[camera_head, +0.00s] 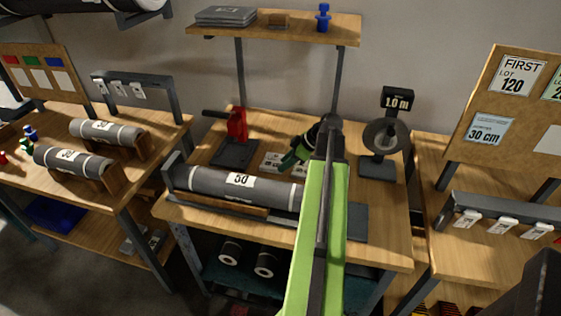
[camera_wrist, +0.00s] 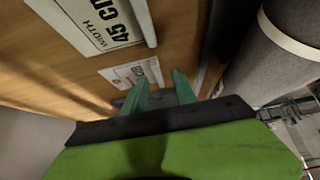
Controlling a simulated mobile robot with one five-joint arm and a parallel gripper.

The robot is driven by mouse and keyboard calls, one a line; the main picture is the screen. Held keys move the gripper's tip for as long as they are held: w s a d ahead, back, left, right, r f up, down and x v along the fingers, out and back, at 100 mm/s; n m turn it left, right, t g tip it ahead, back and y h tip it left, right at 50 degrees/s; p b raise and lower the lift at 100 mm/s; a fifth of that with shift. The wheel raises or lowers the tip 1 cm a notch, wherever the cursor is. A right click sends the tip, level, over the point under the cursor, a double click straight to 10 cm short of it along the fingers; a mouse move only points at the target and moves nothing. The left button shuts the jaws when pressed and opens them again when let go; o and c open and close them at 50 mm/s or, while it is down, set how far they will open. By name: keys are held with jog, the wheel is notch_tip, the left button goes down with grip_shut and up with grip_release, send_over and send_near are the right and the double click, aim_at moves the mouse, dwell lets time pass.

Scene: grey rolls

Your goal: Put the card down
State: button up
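A small white printed card (camera_wrist: 130,74) lies flat or nearly flat over the wooden bench top, just past my fingertips in the wrist view. My gripper (camera_wrist: 160,88) reaches down to its near edge, with two green fingers a little apart. A dark grey piece shows between the fingers; whether they pinch it or the card is unclear. A larger card reading "WIDTH 45 CM" (camera_wrist: 98,22) lies beside it. In the head view my gripper (camera_head: 293,158) is behind the grey roll, next to white cards (camera_head: 272,161), partly hidden by my arm.
The grey roll marked 50 (camera_head: 225,182) lies in a cradle along the bench front, close to my gripper. A red tool on a dark base (camera_head: 237,125) stands left, a reel stand marked 1.0 m (camera_head: 385,138) right. A shelf (camera_head: 290,28) hangs above.

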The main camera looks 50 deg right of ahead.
jog(key=p+v, duration=0.5)
jog(key=v, duration=0.3)
jog(key=shift+r, duration=0.15)
